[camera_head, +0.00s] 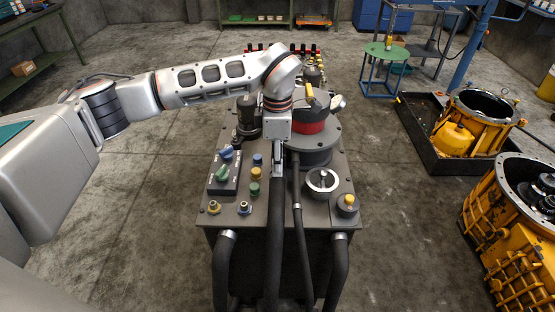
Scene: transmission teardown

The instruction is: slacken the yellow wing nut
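A small yellow piece (309,93) that looks like the yellow wing nut stands on top of a dark housing with a red band (312,127), at the rear of the grey machine. My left arm comes in from the left and bends down over the machine. My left gripper (277,153) hangs below the wrist, just left of and in front of the red-banded housing, apart from the yellow piece in the picture. My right gripper is out of view.
The machine top (321,212) carries a control box (224,174), several coloured knobs, a round gauge (322,181) and thick black hoses (274,240). Orange housings (515,235) stand at the right, one in a black tray (413,131). A green round table (387,52) stands behind. Floor at left is clear.

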